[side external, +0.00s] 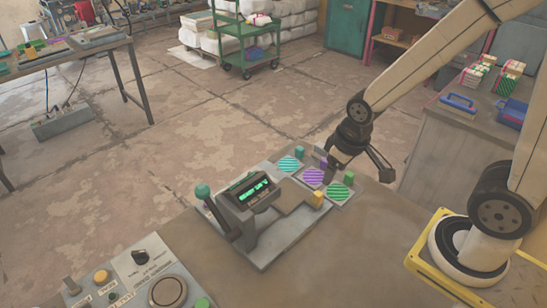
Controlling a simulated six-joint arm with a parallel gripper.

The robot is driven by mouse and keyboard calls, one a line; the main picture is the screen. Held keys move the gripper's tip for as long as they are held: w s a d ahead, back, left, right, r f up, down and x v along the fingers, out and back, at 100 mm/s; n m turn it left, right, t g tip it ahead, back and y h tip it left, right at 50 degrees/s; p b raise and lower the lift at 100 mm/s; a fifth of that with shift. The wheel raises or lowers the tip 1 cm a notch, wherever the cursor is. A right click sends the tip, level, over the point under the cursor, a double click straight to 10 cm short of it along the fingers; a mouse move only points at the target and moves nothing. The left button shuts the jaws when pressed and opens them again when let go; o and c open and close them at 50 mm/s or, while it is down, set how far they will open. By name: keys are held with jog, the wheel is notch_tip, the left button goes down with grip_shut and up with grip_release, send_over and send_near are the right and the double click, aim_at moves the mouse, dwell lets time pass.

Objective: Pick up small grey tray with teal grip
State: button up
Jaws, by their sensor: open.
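The small grey tray with a teal grip (289,164) lies on the press board. Its top has teal stripes and its small teal block stands at the back edge. A tray with purple stripes (313,177) and one with green stripes (339,192) and a green grip lie in a row to its right. My gripper (358,177) is open and empty. It points down at the right end of the row, to the right of the teal tray.
The press (247,205) with a teal-knobbed lever and green display stands left of the trays. A yellow grip (318,198) sits at the end of its grey plate. A control panel (140,285) is at the front left. Bare bench lies in front.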

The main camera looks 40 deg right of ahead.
jog(key=shift+s+a+m, duration=0.1)
jog(key=shift+s+m, duration=0.2)
jog(key=shift+s, duration=0.05)
jog(key=shift+o, duration=0.4)
jog(key=shift+w+r, duration=0.1)
jog(key=shift+w, duration=0.05)
